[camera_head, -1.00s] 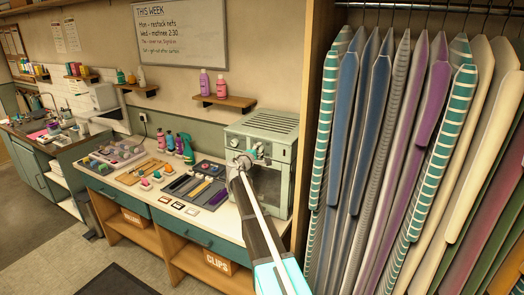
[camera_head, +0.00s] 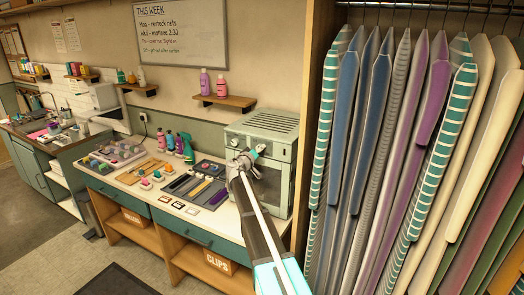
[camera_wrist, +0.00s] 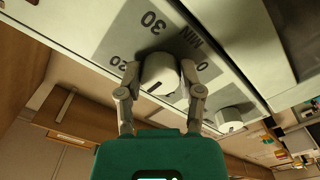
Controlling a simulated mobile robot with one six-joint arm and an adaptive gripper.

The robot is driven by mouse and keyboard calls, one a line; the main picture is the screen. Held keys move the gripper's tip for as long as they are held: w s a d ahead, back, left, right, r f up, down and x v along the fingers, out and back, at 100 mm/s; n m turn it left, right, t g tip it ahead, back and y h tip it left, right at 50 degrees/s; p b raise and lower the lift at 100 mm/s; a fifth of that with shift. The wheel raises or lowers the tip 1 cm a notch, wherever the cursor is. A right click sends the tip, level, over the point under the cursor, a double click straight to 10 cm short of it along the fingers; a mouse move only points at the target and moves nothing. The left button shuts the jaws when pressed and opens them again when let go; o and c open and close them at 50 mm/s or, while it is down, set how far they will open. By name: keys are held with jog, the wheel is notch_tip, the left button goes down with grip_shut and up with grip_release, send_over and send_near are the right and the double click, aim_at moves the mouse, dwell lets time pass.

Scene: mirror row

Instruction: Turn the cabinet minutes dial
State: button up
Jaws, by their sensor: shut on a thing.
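The cabinet (camera_head: 285,150) is a pale green box with a dark front, standing at the right end of the counter. In the wrist view the minutes dial (camera_wrist: 161,76) is a white round knob with a dark mark, on a grey scale plate (camera_wrist: 122,42) that reads MIN, with 30 and other numbers. My gripper (camera_wrist: 160,82) has one finger on each side of this dial and is shut on it. In the head view my gripper (camera_head: 253,155) is at the cabinet's upper front and hides the dial.
A second white knob (camera_wrist: 229,119) is close to my right finger in the wrist view. A tray of combs (camera_head: 195,190) and several bottles are on the counter left of the cabinet. Hanging striped and plain cloths (camera_head: 400,150) fill the right side.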

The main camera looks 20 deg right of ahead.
jog(key=m, duration=0.4)
jog(key=shift+a+f+m, duration=0.1)
jog(key=shift+m, duration=0.3)
grip_shut()
jog(key=m, duration=0.4)
jog(key=o, duration=1.1)
grip_release()
jog(key=shift+w, duration=0.1)
jog(key=shift+o, duration=0.2)
jog(key=shift+a, duration=0.1)
jog(key=v, duration=1.2)
